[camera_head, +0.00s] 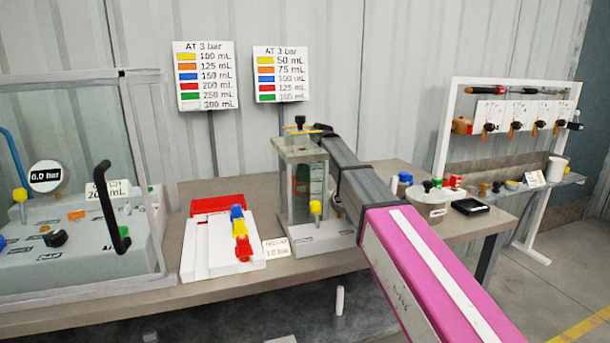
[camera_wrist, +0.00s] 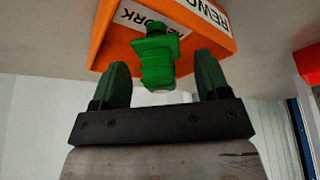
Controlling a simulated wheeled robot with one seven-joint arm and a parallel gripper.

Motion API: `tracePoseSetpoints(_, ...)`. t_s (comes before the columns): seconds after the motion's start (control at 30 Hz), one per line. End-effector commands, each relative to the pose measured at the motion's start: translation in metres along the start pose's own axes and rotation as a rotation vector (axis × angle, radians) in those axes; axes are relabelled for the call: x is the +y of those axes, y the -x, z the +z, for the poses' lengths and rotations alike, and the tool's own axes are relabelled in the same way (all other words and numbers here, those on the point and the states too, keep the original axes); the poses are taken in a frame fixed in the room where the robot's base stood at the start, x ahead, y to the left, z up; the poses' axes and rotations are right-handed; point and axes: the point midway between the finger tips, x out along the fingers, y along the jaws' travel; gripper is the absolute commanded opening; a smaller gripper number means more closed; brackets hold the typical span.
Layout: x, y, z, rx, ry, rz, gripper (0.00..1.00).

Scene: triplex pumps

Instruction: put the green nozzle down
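The green nozzle (camera_wrist: 157,58) shows in the wrist view, over or against an orange tray (camera_wrist: 105,45) with white REWORK labels. My gripper (camera_wrist: 162,72) has its two dark green fingers apart, one on each side of the nozzle. A gap shows between the nozzle and the right finger; the left finger is very near it, and contact there is unclear. Whether the nozzle rests on the tray is hard to tell. In the head view my gripper, the nozzle and the tray are not clearly seen; my arm reaches behind the clear test stand (camera_head: 303,185).
The bench (camera_head: 200,292) holds a white rack with colored nozzles (camera_head: 222,235), a grey bowl (camera_head: 424,202) and a black tray (camera_head: 470,207). A glass-fronted pressure station (camera_head: 80,200) stands at left. A red object (camera_wrist: 308,63) is at the right of the wrist view.

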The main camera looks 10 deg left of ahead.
Motion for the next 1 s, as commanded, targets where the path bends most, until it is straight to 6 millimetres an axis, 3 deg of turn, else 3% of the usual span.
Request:
tracePoseSetpoints(0.33,0.0,0.012,-0.001,0.002,0.0,0.002,0.69)
tracePoseSetpoints(0.8,0.0,0.098,-0.001,0.002,0.0,0.002,0.69)
tracePoseSetpoints(1.0,0.0,0.118,-0.001,0.001,0.0,0.001,0.69)
